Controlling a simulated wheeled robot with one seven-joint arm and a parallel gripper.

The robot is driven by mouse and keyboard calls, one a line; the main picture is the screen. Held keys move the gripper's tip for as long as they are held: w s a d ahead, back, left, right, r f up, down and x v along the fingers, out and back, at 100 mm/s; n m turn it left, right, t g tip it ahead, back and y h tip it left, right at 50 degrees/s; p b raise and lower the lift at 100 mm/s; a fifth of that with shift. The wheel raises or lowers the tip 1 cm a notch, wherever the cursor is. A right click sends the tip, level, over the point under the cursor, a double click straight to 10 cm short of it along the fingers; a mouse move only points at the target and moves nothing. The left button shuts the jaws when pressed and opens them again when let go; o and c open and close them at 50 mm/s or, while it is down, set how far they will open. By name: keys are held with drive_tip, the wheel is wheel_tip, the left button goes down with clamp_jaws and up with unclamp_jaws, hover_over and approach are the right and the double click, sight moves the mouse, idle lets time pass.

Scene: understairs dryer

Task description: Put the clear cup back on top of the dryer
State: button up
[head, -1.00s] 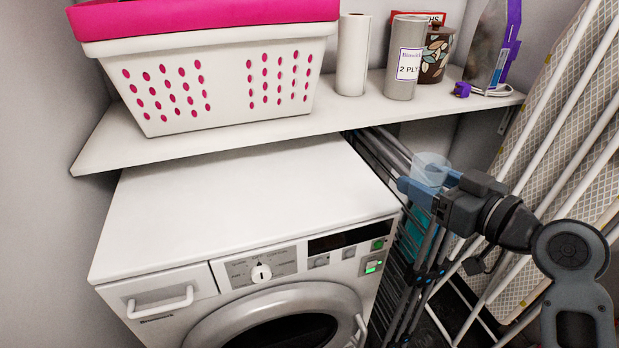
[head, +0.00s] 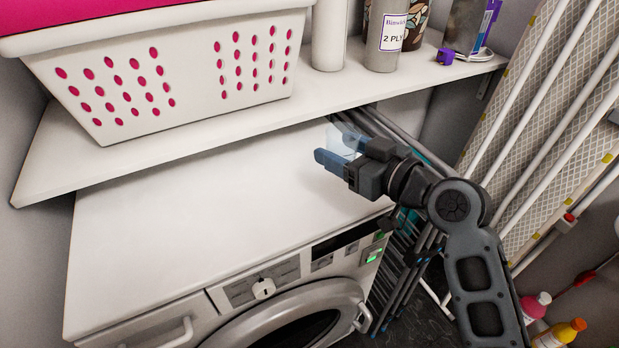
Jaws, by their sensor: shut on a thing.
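The clear cup (head: 342,140) is a small, see-through vessel held between the blue-grey fingers of my gripper (head: 338,155). My gripper is shut on it. The cup and fingers appear over the right rear part of the white dryer top (head: 210,210), just in front of the shelf edge. Whether the cup touches the dryer top cannot be told. The far side of the cup is partly hidden by the fingers.
A white shelf (head: 150,160) overhangs the back of the dryer. A folded drying rack (head: 400,285) stands right of the dryer. The dryer's front top is clear.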

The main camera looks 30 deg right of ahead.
hover_over(314, 193)
drive_tip(key=f, duration=0.3)
drive_tip(key=shift+w+a+f+p, duration=0.15)
drive_tip(key=shift+w+f+p, duration=0.05)
drive_tip(key=shift+w+p, duration=0.1)
drive_tip(key=shift+f, duration=1.9)
drive_tip(key=shift+f+b, duration=0.25)
drive_tip(key=shift+b, duration=0.2)
drive_tip(key=o, duration=1.1)
drive_tip(key=shift+r, duration=0.1)
drive_tip(key=shift+r+p, duration=0.2)
drive_tip(key=shift+p, duration=0.1)
drive_tip(key=shift+s, duration=0.3)
drive_tip(key=b+v, duration=0.2)
drive_tip(key=v, duration=0.9)
drive_tip(key=shift+s, duration=0.2)
